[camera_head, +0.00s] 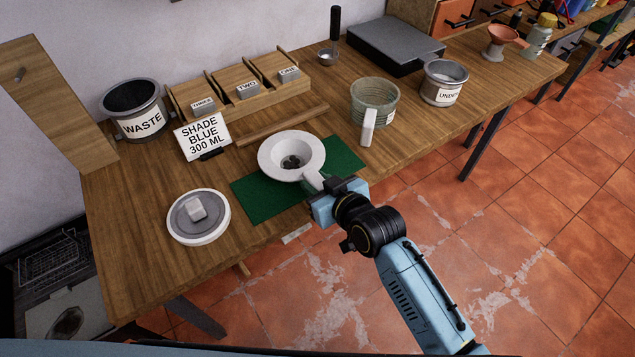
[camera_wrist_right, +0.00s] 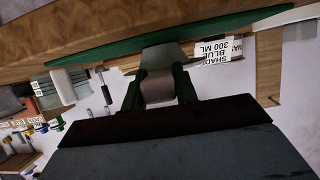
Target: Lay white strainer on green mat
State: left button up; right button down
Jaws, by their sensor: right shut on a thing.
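The white strainer (camera_head: 284,142), a wide funnel-like rim with a dark centre, is over the middle of the green mat (camera_head: 260,200) near the table's front edge. My right gripper (camera_head: 318,187) is shut on the strainer's short handle at the mat's front edge. The wrist view shows the pale handle (camera_wrist_right: 158,90) between the two fingers, with the mat (camera_wrist_right: 90,52) close by. The strainer looks roughly level and very near the mat; I cannot tell whether it touches. It hides part of the mat. My left gripper is out of view.
A round white lid (camera_head: 200,232) lies left of the mat. The shade sign (camera_head: 202,137), waste tin (camera_head: 133,108) and wooden rack (camera_head: 240,95) are behind. The table (camera_head: 130,230) is bare at front left.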

jog(key=c, duration=1.1)
grip_release()
jog(key=shift+f, duration=0.1)
